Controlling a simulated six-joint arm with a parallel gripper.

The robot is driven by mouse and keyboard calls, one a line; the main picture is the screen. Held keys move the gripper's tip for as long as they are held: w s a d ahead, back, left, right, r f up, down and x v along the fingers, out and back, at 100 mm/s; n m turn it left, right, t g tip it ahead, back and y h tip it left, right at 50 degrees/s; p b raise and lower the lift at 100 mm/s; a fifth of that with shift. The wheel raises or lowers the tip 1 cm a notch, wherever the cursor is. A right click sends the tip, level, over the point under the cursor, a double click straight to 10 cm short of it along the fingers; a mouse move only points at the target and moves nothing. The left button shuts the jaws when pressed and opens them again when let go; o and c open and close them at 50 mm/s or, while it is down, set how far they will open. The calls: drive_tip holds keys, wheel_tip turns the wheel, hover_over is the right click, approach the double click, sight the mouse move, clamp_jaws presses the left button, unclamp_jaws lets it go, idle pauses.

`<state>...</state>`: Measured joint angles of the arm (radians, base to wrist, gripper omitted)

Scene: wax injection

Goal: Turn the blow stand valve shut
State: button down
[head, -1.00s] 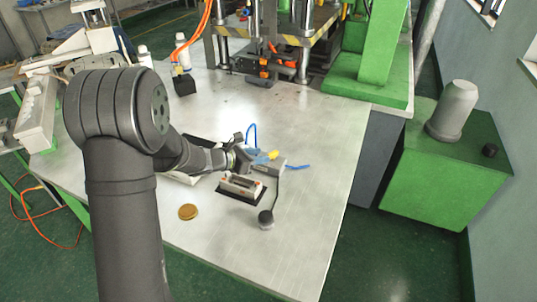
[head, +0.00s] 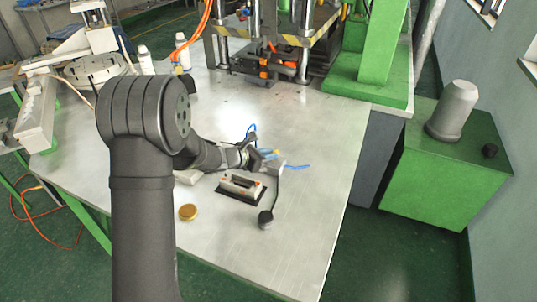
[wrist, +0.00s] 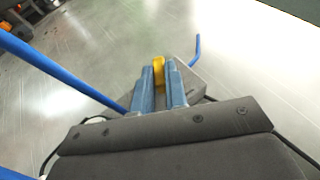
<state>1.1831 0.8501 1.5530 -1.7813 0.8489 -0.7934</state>
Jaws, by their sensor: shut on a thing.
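The blow stand valve has a yellow handle (wrist: 158,71), seen in the wrist view between my gripper's (wrist: 163,82) two blue-grey fingers. The fingers are shut on the handle. A grey block (wrist: 190,78) lies under and beside the fingertips, with blue hoses (wrist: 65,75) running from it. In the head view my gripper (head: 262,158) is at the stand (head: 272,167), near the middle of the table, and hides much of the valve.
A gold disc (head: 188,212) and a dark round knob (head: 265,218) with a cable are nearer the front. The table (head: 310,215) is clear to the right. A press (head: 270,50) stands behind.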

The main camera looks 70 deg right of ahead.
drive_tip(key=shift+w+d+m+g+y, duration=0.15)
drive_tip(key=shift+m+g+y, duration=0.25)
drive_tip(key=shift+m+g, duration=0.2)
drive_tip(key=shift+w+d+m+g+y, duration=0.1)
drive_tip(key=shift+m+g+y, duration=0.3)
drive_tip(key=shift+m+g, duration=0.15)
drive_tip(key=shift+m+g+y, duration=0.85)
drive_tip(key=shift+m+y, duration=0.15)
drive_tip(key=shift+m, duration=0.15)
drive_tip(key=c, duration=1.4)
unclamp_jaws()
drive_tip(key=shift+c, duration=0.2)
drive_tip(key=shift+n+h, duration=0.3)
